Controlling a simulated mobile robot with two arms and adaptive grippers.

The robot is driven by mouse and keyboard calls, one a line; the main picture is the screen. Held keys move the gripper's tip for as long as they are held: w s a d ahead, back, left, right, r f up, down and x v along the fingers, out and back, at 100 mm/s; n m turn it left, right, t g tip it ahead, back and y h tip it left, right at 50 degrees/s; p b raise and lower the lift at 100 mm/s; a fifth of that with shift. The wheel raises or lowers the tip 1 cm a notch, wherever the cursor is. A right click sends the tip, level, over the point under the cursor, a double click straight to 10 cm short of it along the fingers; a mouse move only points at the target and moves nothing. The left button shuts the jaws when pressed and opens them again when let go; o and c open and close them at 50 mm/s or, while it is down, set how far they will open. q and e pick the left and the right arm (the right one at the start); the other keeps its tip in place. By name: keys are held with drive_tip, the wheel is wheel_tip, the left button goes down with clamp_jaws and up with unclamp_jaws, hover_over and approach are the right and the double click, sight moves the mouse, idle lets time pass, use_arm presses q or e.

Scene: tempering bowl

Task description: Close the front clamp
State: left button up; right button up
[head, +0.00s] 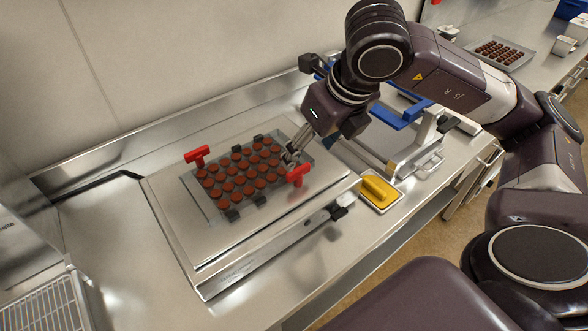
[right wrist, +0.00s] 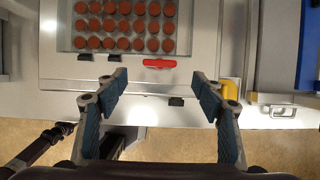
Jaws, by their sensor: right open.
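The front clamp (head: 298,176) has a red handle and sits at the right front part of the steel plate, beside the tray of round brown pieces. Its red handle also shows in the right wrist view (right wrist: 159,63), lying crosswise just beyond my fingertips. A second red clamp (head: 197,155) stands at the tray's far left. My right gripper (head: 290,157) hangs close above and behind the front clamp in the head view. Its two fingers are spread wide with nothing between them in the right wrist view (right wrist: 160,84). My left gripper is not in view.
The tray (head: 215,208) is flanked by small black blocks. A yellow block (head: 379,188) lies in a small tray right of the plate. A wire rack (head: 45,305) is at the lower left.

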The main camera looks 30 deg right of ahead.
sight(300, 169)
drive_tip(key=p+x, duration=0.1)
drive_tip(key=x, duration=0.6)
drive_tip(key=shift+f, duration=0.15)
drive_tip(key=shift+w+f, duration=0.2)
drive_tip(key=shift+f, duration=0.1)
